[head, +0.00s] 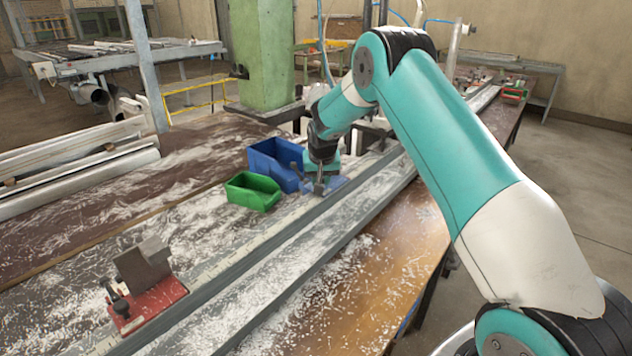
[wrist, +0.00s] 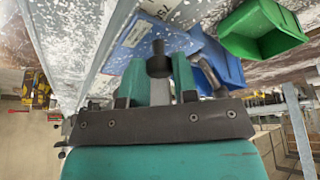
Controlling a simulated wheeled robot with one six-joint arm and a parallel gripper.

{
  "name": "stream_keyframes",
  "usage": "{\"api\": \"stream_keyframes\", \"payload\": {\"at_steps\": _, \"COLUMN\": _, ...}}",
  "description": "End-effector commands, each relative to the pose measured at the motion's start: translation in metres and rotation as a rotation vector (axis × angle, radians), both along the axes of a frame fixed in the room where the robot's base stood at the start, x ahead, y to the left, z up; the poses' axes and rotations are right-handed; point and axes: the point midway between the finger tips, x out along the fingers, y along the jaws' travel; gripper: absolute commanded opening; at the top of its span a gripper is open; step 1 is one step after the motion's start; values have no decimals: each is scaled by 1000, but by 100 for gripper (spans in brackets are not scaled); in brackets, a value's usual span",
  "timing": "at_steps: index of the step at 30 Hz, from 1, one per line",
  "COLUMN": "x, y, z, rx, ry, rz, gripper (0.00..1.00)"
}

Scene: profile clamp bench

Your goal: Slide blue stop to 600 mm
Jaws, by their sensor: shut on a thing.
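My gripper (head: 320,188) points down over the stop. In the wrist view my gripper (wrist: 158,65) has its two teal fingers closed on the stop's dark round knob. A pale scale strip runs along the rail, but its figures are too small to read. The stop's far side is partly hidden by my gripper.
A red stop (head: 150,303) with a grey block stands on the rail at the near left. A green bin (head: 252,191) and a blue bin (head: 272,163) stand just behind the rail. White shavings cover the bench. The rail between the stops looks clear.

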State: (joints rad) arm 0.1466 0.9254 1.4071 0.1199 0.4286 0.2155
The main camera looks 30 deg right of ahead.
Motion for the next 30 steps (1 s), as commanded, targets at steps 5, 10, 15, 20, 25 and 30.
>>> {"api": "stream_keyframes", "payload": {"at_steps": 5, "x": 1, "y": 0, "z": 1, "rx": 0, "ry": -3, "rz": 0, "gripper": 0}}
{"api": "stream_keyframes", "payload": {"at_steps": 10, "x": 1, "y": 0, "z": 1, "rx": 0, "ry": -2, "rz": 0, "gripper": 52}}
{"api": "stream_keyframes", "payload": {"at_steps": 15, "x": 0, "y": 1, "z": 1, "rx": 0, "ry": -1, "rz": 0, "gripper": 52}}
{"api": "stream_keyframes", "payload": {"at_steps": 20, "x": -1, "y": 1, "z": 4, "rx": 1, "ry": -3, "rz": 1, "gripper": 52}}
{"api": "stream_keyframes", "payload": {"at_steps": 25, "x": -9, "y": 5, "z": 26, "rx": 0, "ry": -6, "rz": 1, "gripper": 52}}
{"api": "stream_keyframes", "payload": {"at_steps": 30, "x": -24, "y": 12, "z": 66, "rx": 0, "ry": -8, "rz": 1, "gripper": 52}}
